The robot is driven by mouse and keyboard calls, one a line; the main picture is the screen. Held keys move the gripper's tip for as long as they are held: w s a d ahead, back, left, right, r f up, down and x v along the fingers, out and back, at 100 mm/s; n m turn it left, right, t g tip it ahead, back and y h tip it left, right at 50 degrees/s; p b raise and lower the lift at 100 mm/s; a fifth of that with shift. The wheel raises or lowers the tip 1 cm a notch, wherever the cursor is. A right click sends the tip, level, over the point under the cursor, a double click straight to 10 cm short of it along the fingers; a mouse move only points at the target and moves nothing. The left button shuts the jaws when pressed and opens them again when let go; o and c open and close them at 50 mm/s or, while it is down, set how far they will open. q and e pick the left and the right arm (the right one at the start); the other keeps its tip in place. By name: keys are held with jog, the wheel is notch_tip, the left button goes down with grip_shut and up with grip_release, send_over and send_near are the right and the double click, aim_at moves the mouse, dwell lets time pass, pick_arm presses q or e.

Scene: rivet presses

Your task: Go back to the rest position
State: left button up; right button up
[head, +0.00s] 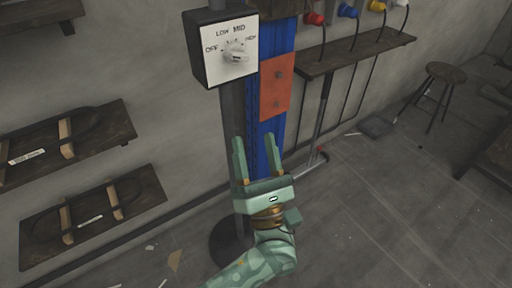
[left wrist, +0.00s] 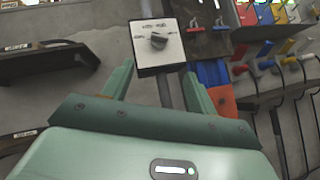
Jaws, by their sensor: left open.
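My left gripper (head: 257,160) is open and empty in the middle of the head view, fingers pointing up. It stands below the control box (head: 228,47), which has a white face with OFF, LOW and MID marks and a round knob (head: 235,53). The fingers are apart from the box. In the left wrist view, my left gripper (left wrist: 157,90) shows two spread green fingers, with the box face (left wrist: 157,43) and its dark knob (left wrist: 157,40) beyond and between them. My right gripper is in neither view.
A blue post (head: 270,145) with an orange plate (head: 276,84) stands behind the gripper. Wall shelves (head: 90,217) hang at left. A narrow shelf (head: 357,53) with coloured plugs above is at right. A stool (head: 440,80) stands farther right. The floor at lower right is mostly clear.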

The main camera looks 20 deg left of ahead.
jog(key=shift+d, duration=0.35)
